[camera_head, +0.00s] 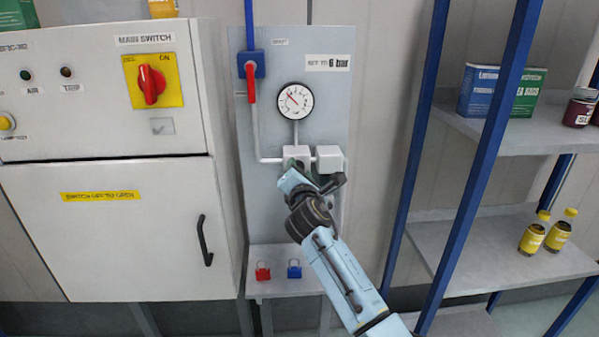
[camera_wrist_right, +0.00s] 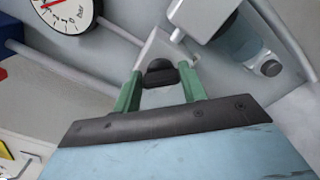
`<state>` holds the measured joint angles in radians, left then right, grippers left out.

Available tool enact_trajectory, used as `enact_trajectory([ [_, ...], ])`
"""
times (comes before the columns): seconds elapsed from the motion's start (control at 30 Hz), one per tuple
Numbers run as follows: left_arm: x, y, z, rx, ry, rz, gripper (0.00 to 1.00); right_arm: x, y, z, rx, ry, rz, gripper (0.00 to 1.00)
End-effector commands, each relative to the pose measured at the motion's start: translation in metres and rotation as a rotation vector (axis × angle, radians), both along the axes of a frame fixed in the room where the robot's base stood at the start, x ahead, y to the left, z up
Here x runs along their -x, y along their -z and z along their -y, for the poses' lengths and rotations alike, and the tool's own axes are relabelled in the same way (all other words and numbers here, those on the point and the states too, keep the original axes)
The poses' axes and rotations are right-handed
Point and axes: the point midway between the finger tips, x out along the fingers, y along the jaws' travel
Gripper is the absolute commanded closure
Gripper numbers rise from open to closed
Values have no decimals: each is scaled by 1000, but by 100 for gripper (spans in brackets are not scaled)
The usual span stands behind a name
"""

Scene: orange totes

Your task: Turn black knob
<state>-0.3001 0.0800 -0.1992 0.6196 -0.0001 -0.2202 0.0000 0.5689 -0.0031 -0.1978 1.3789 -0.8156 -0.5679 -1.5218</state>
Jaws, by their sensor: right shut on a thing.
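The black knob (camera_wrist_right: 160,74) sits at the bottom of a light grey regulator block (camera_wrist_right: 168,48) in the right wrist view. My right gripper (camera_wrist_right: 160,84) has its two green fingers on either side of the knob and is shut on it. In the head view my right gripper (camera_head: 296,180) reaches up to the block (camera_head: 296,154) under the gauge, and it hides the knob there. The round white gauge (camera_head: 295,101) has a red needle; the panel label reads "SET TO 6 bar" (camera_head: 328,63). My left gripper is not in view.
A red-handled valve (camera_head: 251,82) is at the panel's upper left. A second grey unit (camera_head: 330,158) adjoins the block on the right. Red (camera_head: 262,271) and blue (camera_head: 294,269) padlocks sit on the ledge below. A white cabinet (camera_head: 120,235) stands left, blue-post shelves (camera_head: 497,130) right.

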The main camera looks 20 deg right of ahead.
Motion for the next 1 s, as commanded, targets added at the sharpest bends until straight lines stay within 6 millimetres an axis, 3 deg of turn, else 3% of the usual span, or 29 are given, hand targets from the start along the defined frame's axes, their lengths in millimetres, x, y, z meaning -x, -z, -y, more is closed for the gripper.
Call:
enact_trajectory([
  [1.0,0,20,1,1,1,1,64,1,6,1,-870,0,208,81],
])
